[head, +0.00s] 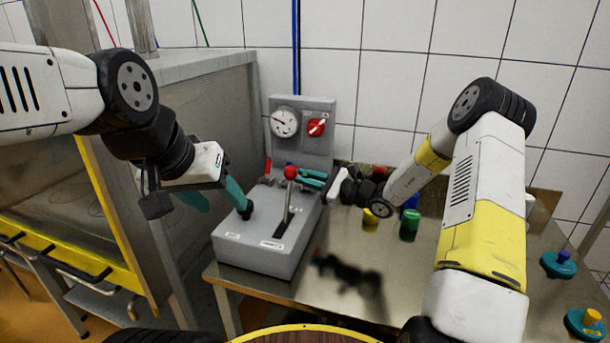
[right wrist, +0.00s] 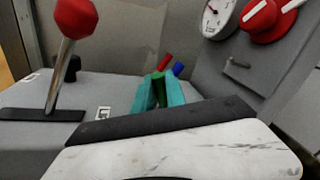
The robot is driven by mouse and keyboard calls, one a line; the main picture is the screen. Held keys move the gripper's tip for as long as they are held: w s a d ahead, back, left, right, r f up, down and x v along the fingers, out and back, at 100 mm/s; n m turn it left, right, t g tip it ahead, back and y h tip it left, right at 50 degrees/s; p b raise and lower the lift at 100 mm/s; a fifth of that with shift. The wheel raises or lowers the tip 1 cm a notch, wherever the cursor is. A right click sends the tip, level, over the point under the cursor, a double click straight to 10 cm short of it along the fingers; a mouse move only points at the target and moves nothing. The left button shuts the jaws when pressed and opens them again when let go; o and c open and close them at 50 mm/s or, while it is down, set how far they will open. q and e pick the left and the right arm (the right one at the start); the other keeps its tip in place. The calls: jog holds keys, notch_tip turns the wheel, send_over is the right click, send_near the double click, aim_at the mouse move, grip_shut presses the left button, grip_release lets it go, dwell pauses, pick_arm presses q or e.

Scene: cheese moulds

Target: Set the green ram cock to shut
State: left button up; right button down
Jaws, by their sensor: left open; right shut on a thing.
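The green ram cock (right wrist: 159,90) shows in the right wrist view as a small green handle between the teal fingers of my right gripper (right wrist: 160,95). The gripper is shut on it. In the head view my right gripper (head: 311,179) reaches in from the right at the back of the grey control box (head: 262,255), and its fingers hide the green cock. Whether the cock stands at open or shut cannot be made out. My left gripper (head: 217,196) is open and empty at the box's left side, one teal finger close to a black-knobbed lever (head: 246,209).
A red-knobbed lever (head: 290,173) stands upright on the box. Red (right wrist: 166,61) and blue (right wrist: 178,68) handles stand just behind the green one. A gauge (head: 285,122) and red switch (head: 316,127) are on the back panel. Yellow (head: 370,219) and green (head: 409,226) items stand on the steel table.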

jog(key=shift+w, duration=0.1)
dwell(0.7)
jog(key=shift+w+d+r+m, duration=0.2)
jog(key=shift+w+m, duration=0.2)
jog(key=shift+m, duration=0.6)
jog(key=m, duration=0.1)
jog(key=w+m+h, duration=0.1)
jog(key=m, duration=0.1)
jog(key=shift+w+d+r+g, duration=0.1)
jog(key=shift+w+d+g, duration=0.2)
jog(key=shift+g, duration=0.1)
jog(key=shift+w+d+f+m+g, duration=0.15)
jog(key=shift+w+m+g, duration=0.15)
jog(key=shift+w+m, duration=0.5)
jog(key=shift+w+d+f+m+g, duration=0.15)
jog(key=shift+w+m+g, duration=0.15)
jog(key=shift+m, duration=0.9)
jog(key=c, duration=1.4)
grip_release()
jog(key=shift+o, duration=0.2)
jog(key=shift+d, duration=0.1)
